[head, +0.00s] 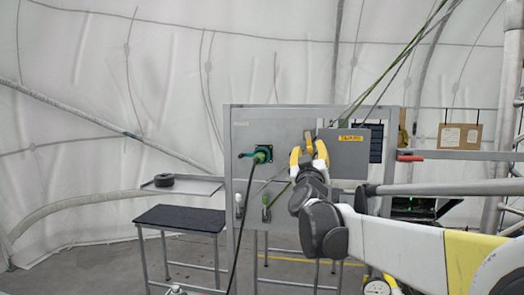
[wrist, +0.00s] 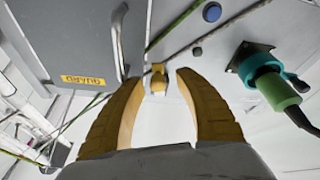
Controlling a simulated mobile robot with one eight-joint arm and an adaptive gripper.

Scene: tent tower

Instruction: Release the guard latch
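A small yellow-tipped piece (wrist: 158,82), which looks like the guard latch, sits on the grey panel (wrist: 215,62) in the wrist view. My gripper (wrist: 161,74) is open, with one yellow finger on each side of this piece; I see no contact. In the head view my gripper (head: 308,152) is in front of the panel, just left of a grey box (head: 345,162) with a yellow label. A tan piece (head: 308,137) shows just above the fingertips there. The box also shows in the wrist view (wrist: 60,40), with a grey bar handle (wrist: 119,45) along its edge.
A green connector (head: 263,155) with a black cable is plugged into the panel left of my gripper. Thin green and grey lines cross close to the box and fingers. A dark bench (head: 180,218) and a shelf with a black roll (head: 164,180) stand at left.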

